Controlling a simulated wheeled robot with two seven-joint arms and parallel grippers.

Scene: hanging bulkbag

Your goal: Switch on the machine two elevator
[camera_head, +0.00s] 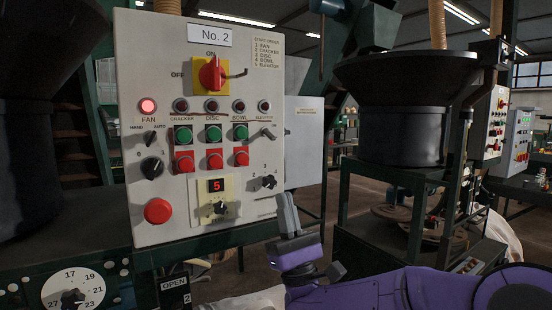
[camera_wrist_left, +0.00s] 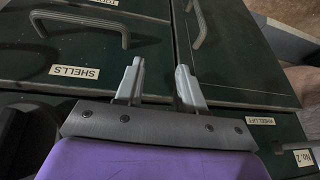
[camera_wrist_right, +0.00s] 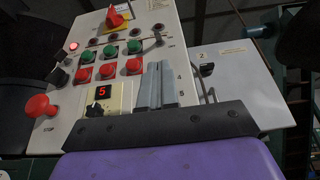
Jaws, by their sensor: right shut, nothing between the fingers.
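The No. 2 control panel (camera_head: 170,60) is a light grey box facing me in the head view. Its elevator switch (camera_head: 267,133) is a small metal lever at the right, under the ELEVATOR label; it also shows in the right wrist view (camera_wrist_right: 158,38). The elevator lamp (camera_head: 264,106) above it looks dark. My right gripper (camera_head: 286,200) is shut and empty, below and right of the lever. In the right wrist view its fingertips (camera_wrist_right: 158,65) are over the panel's right part, below the lever, with no contact visible. My left gripper (camera_wrist_left: 160,66) is open and empty, above dark green drawers.
The panel holds a red main switch (camera_head: 210,74), a lit fan lamp (camera_head: 148,105), green and red buttons, a red stop button (camera_head: 158,210) and a display reading 5 (camera_head: 216,185). A black hopper (camera_head: 402,110) stands at right. A drawer handle (camera_wrist_left: 85,25) lies near my left gripper.

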